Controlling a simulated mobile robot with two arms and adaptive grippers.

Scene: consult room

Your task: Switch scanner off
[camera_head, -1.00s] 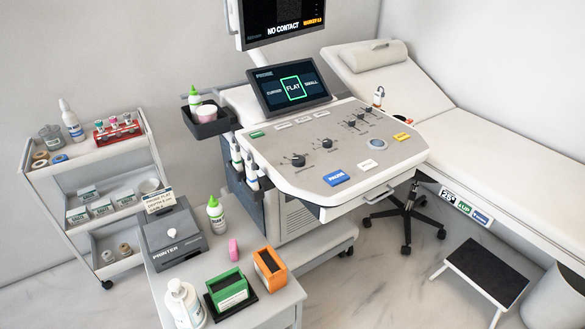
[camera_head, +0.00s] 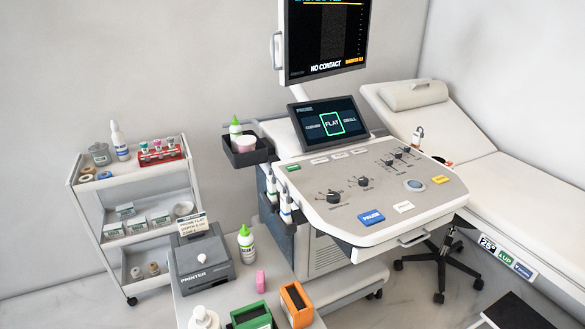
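The ultrasound scanner stands in the middle of the view. Its control panel (camera_head: 375,193) carries dark knobs, a blue PAUSE button (camera_head: 371,217), a white button (camera_head: 404,207), a yellow button (camera_head: 440,180), a small green button (camera_head: 293,168) and a round trackball (camera_head: 414,185). The touch screen (camera_head: 330,124) is lit and shows PROBE with FLAT framed in green between two other choices. The upper monitor (camera_head: 325,38) is lit and reads NO CONTACT. Probes (camera_head: 285,206) hang at the panel's left side. Neither of my grippers is in view.
A white trolley (camera_head: 133,212) with bottles and boxes stands at the left. A low table holds a printer (camera_head: 201,264), a green-capped bottle (camera_head: 246,244) and green and orange boxes. An exam bed (camera_head: 515,195) and a step stool (camera_head: 515,312) are at the right.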

